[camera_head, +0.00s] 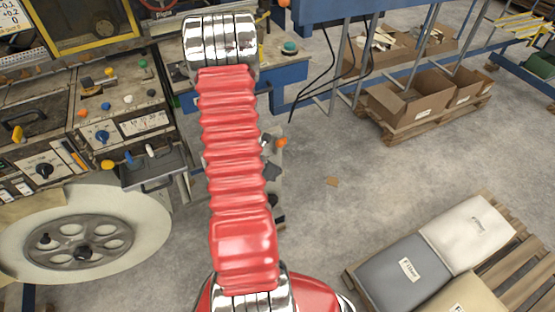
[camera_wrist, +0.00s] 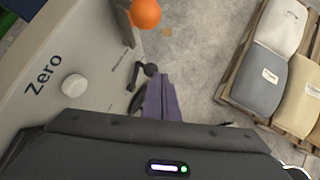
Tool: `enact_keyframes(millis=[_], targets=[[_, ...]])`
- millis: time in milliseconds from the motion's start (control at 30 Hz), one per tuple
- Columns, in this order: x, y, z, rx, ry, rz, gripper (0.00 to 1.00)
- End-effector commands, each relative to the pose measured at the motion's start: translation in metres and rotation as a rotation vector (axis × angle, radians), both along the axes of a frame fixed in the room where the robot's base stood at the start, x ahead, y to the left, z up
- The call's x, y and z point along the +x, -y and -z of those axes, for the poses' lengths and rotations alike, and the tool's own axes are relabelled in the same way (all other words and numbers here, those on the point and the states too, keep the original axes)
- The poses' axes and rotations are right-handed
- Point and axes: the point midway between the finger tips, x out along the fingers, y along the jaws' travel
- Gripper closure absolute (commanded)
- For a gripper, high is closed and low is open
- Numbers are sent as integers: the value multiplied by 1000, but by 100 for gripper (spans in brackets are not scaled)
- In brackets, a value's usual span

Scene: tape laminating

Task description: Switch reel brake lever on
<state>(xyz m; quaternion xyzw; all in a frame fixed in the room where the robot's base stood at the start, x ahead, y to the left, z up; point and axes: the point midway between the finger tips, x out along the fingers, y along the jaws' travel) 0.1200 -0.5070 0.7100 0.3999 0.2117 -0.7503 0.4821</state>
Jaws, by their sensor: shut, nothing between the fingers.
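In the wrist view, my gripper (camera_wrist: 161,80) shows as a purple-grey pair of fingers, shut and empty. Its tip is close beside a black lever (camera_wrist: 150,70) with a round knob, on the side of a grey machine panel. Whether they touch, I cannot tell. An orange ball knob (camera_wrist: 145,13) stands further up the panel edge; it also shows in the head view (camera_head: 281,142). The label near the black lever is too small to read, so I cannot tell which control is the reel brake lever. My red arm hides much of this area in the head view.
A white round knob (camera_wrist: 74,85) sits by the word "Zero" on the panel. A large reel (camera_head: 80,238) and control consoles (camera_head: 100,110) stand at left. A pallet with sacks (camera_head: 470,235) lies at lower right; cardboard boxes (camera_head: 410,100) are behind.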

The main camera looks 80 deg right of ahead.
Motion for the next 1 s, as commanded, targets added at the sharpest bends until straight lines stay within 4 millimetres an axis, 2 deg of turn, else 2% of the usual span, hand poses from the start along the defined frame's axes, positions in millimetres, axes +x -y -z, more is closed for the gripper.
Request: enact_keyframes(millis=[600, 800, 1000], targets=[[-13, -13, -63, -1, 1, -1, 100], [-16, -16, -75, 0, 1, -1, 100], [-16, -17, -78, 1, 1, -3, 100]])
